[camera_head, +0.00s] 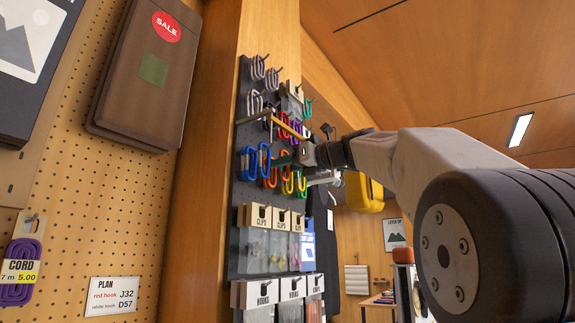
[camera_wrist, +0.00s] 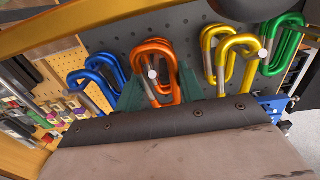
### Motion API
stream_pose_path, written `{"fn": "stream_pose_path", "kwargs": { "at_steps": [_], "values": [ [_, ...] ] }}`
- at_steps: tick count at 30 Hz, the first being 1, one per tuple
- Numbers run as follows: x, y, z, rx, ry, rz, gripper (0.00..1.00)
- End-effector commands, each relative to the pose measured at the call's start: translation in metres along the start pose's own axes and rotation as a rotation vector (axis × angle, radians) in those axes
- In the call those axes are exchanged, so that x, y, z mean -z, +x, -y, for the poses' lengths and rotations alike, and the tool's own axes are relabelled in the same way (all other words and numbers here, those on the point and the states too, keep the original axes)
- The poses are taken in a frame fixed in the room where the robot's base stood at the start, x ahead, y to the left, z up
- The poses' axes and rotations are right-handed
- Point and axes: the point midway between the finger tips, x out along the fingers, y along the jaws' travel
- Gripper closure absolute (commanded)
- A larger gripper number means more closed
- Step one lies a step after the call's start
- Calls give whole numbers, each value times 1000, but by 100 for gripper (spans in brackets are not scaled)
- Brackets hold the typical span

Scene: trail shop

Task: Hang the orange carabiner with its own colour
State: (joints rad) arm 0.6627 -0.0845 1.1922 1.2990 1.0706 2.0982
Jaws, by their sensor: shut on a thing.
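Two overlapping orange carabiners (camera_wrist: 157,47) show in the middle of the wrist view, in front of the dark pegboard. The pale round end of a hook (camera_wrist: 152,73) shows within their loops. The green fingers of my gripper (camera_wrist: 158,92) stand on either side of the front one and are shut on it. I cannot tell whether it bears on the hook. In the head view my gripper (camera_head: 287,160) is at the board among the carabiners. Orange ones (camera_head: 270,180) show just left of it, partly covered.
Blue carabiners (camera_wrist: 92,80) hang to the left of the orange ones, yellow (camera_wrist: 231,50) and green (camera_wrist: 283,42) to the right. Grey, red and purple (camera_head: 295,132) ones hang higher. Labelled boxes (camera_head: 262,216) are below. A yellow-orange bar (camera_wrist: 70,32) crosses the wrist view's top.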

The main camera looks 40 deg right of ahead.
Motion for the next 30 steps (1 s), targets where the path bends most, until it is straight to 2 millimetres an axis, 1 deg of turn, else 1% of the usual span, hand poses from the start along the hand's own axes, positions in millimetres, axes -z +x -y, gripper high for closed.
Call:
{"fn": "stream_pose_path", "kwargs": {
  "at_steps": [30],
  "values": [
    [8,2,0,0,0,0,82]
  ]
}}
